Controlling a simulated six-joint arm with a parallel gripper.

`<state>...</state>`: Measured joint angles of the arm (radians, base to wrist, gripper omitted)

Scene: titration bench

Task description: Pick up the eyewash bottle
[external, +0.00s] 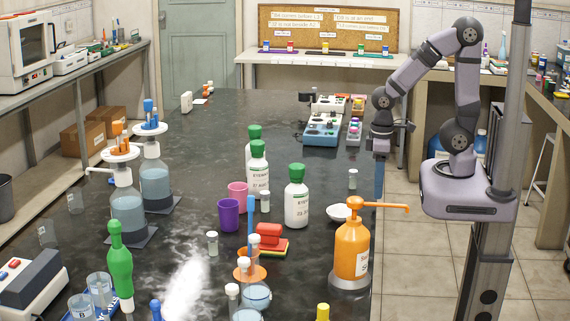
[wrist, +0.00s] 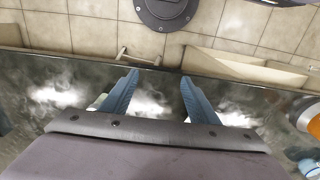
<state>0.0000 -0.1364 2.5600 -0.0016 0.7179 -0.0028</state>
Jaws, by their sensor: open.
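Three white bottles with green caps stand upright on the dark bench in the external view: a front one (external: 297,205), one behind it to the left (external: 258,178), and a partly hidden one at the back (external: 248,152). The labels on the front two begin with "EYE". My gripper (external: 379,188) points down at the bench's right edge, to the right of these bottles and apart from them. In the wrist view my gripper (wrist: 159,85) has its two blue fingers spread with nothing between them. Something pale shows behind the left finger, too hidden to identify.
An orange pump bottle (external: 352,250) stands at the bench's right edge, with a white dish (external: 340,213) behind it. Purple (external: 229,215) and pink cups stand left of the front bottle. Blue-grey equipment (external: 322,131) sits behind. The bench's left rear is largely clear.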

